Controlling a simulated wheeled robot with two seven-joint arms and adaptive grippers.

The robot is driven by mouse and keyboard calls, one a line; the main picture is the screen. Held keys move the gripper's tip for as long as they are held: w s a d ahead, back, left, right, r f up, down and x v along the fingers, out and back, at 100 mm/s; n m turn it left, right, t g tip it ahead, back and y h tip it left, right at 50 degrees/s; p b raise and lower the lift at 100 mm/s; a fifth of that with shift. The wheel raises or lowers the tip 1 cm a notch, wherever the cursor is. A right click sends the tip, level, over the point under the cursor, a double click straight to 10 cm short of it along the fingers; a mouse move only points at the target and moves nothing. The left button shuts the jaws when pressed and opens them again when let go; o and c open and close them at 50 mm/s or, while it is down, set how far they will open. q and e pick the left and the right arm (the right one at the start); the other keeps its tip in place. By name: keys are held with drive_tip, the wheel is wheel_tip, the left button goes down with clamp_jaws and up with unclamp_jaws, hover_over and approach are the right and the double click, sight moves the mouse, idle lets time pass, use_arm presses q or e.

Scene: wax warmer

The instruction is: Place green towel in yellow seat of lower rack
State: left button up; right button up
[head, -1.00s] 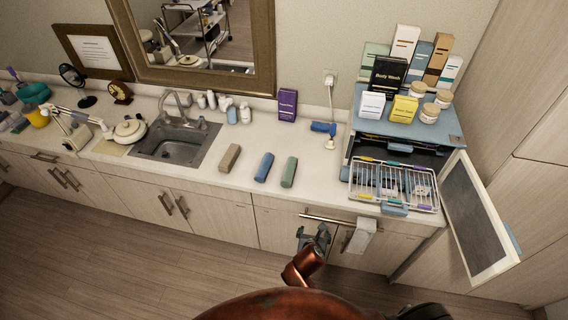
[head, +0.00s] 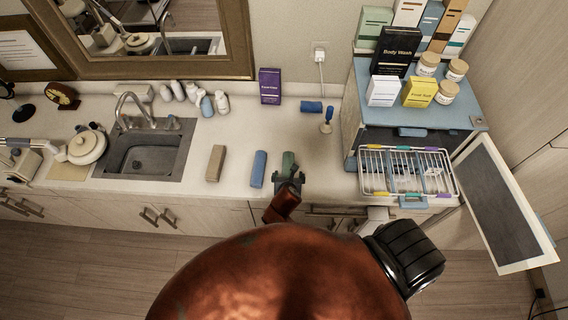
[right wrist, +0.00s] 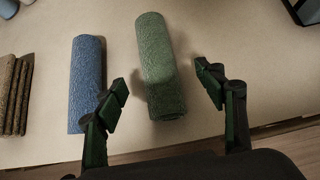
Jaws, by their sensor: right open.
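The green towel (head: 288,160) is a rolled cylinder lying on the counter, right of the blue roll. My right gripper (head: 289,178) is open at its near end. In the right wrist view, the green towel (right wrist: 161,70) lies between the two spread fingers (right wrist: 163,86), with a gap on each side. The lower rack (head: 405,172) is a wire tray pulled out of the blue cabinet. It has coloured marks along its rails, with yellow ones at its left end (head: 380,194). The rack's seats look empty. My left gripper is not in view.
The cabinet door (head: 505,203) stands open at the right. Boxes and jars crowd the cabinet top (head: 361,85). Bare counter lies between the green towel and the rack.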

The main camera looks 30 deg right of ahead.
sight(288, 171)
drive_tip(key=x, duration=0.3)
drive_tip(key=shift+w+a, duration=0.1)
drive_tip(key=shift+p+x, duration=0.3)
drive_tip(key=shift+x, duration=1.95)
drive_tip(key=shift+c, duration=0.4)
drive_tip(key=c, duration=0.8)
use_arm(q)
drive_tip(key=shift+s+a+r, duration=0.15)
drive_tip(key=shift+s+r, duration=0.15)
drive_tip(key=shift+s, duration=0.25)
use_arm(e)
drive_tip(key=shift+r, duration=0.1)
drive_tip(key=c, duration=0.5)
drive_tip(key=shift+c, duration=0.2)
